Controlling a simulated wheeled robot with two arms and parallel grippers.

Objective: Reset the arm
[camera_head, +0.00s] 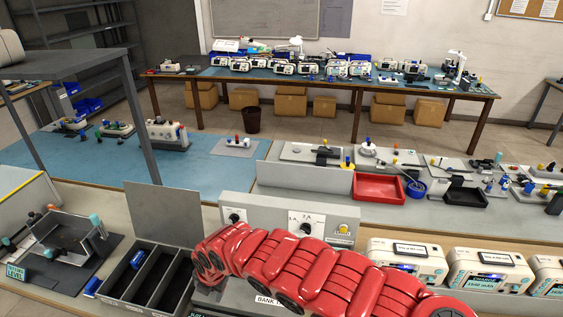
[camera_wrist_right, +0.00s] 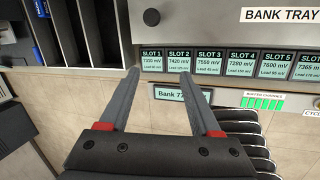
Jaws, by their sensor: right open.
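My right arm, in red segmented covers, comes in from the lower right of the head view and reaches left across the front bench. Its gripper is hidden there. In the right wrist view my right gripper (camera_wrist_right: 159,76) is open, with two grey fingers apart and nothing between them. The fingertips lie in front of a row of slot labels (camera_wrist_right: 209,63) below a grey panel marked BANK TRAY (camera_wrist_right: 220,18). My left gripper is in neither view.
A dark divided bin (camera_head: 150,277) stands left of my right arm. A grey panel with knobs (camera_head: 290,217) is just behind it. White units with displays (camera_head: 405,259) stand on the right. A red tray (camera_head: 378,188) is further back.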

